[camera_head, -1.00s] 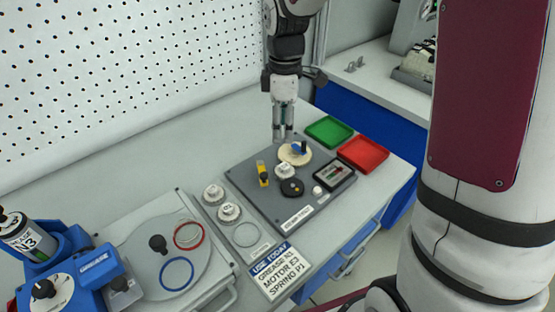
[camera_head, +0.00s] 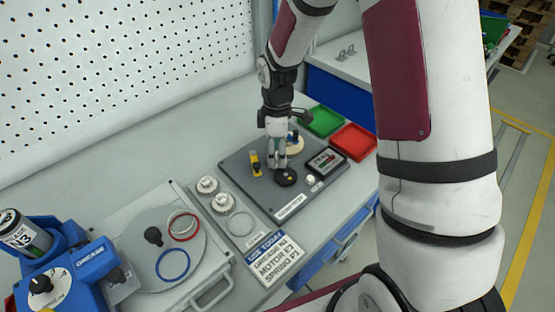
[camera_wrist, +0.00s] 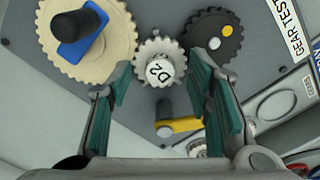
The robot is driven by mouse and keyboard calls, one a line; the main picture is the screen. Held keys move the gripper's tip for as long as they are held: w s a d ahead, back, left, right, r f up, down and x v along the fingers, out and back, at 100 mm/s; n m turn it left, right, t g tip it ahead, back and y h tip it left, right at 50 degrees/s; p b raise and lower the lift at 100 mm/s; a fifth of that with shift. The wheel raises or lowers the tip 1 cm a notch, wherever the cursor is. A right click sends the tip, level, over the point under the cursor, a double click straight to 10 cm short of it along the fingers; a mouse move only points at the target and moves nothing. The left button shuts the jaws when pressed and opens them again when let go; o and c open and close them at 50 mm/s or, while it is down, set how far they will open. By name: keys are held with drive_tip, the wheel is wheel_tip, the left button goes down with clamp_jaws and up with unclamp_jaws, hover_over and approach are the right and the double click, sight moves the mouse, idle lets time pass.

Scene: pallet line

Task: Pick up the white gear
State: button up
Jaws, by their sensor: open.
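The white gear (camera_wrist: 161,62), with "D2" on its hub, sits on the grey board (camera_wrist: 185,20) between a larger cream gear (camera_wrist: 85,42) and a black gear (camera_wrist: 214,36). My gripper (camera_wrist: 158,76) is open, with its teal fingertips on either side of the white gear in the wrist view. I cannot tell whether they touch it. In the head view my gripper (camera_head: 277,164) is low over the board and hides most of this gear. Two more white gears, a rear one (camera_head: 207,185) and a front one (camera_head: 223,203), lie on a strip left of the board.
A yellow piece with a dark post (camera_wrist: 176,125) stands close to the right finger. A blue-and-black handle (camera_wrist: 82,32) rises from the cream gear. Green (camera_head: 321,121) and red (camera_head: 353,141) trays lie behind the board. A boxed gauge (camera_head: 326,161) sits at its right.

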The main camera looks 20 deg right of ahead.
sight(277, 155)
drive_tip(key=shift+f, duration=0.35)
clamp_jaws()
drive_tip(key=shift+r, duration=0.15)
drive_tip(key=shift+r, duration=0.6)
wheel_tip(277, 155, up, 2)
drive_tip(key=shift+r, duration=0.2)
drive_tip(key=s+r, duration=0.1)
drive_tip(key=s, duration=1.5)
